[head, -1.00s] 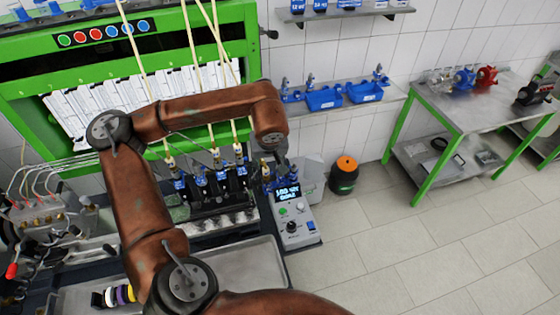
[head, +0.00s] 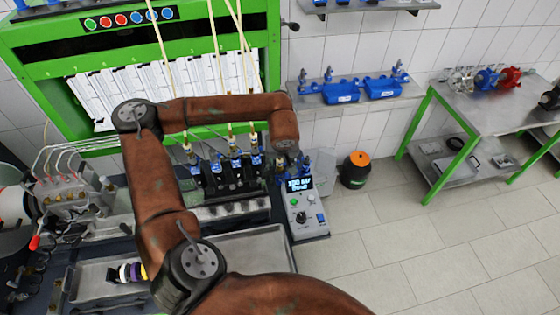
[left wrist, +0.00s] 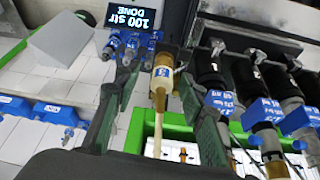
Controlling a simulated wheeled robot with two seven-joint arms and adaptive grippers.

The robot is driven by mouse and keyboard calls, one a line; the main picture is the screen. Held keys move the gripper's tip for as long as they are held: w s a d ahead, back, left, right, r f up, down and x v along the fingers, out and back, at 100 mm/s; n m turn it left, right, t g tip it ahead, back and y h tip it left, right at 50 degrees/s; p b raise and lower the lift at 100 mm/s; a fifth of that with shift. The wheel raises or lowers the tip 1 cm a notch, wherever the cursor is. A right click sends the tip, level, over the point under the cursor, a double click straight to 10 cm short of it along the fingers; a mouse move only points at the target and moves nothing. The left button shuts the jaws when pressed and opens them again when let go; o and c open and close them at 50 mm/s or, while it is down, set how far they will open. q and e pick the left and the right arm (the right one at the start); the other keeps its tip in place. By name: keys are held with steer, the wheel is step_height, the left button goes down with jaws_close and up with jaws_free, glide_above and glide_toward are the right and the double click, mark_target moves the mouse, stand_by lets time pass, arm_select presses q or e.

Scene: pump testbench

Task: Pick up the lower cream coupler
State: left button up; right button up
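In the left wrist view a cream coupler (left wrist: 162,82) with a brass-coloured end and a small blue label stands between the two dark green fingers of my left gripper (left wrist: 157,88). A gap shows between the left finger and the coupler, so the gripper is open around it. The right finger is close beside it; I cannot tell if they touch. In the head view my left forearm and wrist hide the gripper and most of this coupler. Other cream couplers (head: 230,138) on thin hoses stand above the row of black and blue injectors (head: 236,178). My right gripper is not in view.
A grey control box (head: 302,212) with a lit display stands right of the injectors. The green test bench (head: 262,30) rises behind. Open floor and a green-legged table (head: 465,115) are at the right.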

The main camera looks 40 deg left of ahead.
arm_select(q)
steer(key=shift+s, duration=0.1)
steer(key=c, duration=0.5)
jaws_close()
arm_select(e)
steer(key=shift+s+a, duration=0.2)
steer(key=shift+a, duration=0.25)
arm_select(q)
steer(key=shift+r, duration=0.15)
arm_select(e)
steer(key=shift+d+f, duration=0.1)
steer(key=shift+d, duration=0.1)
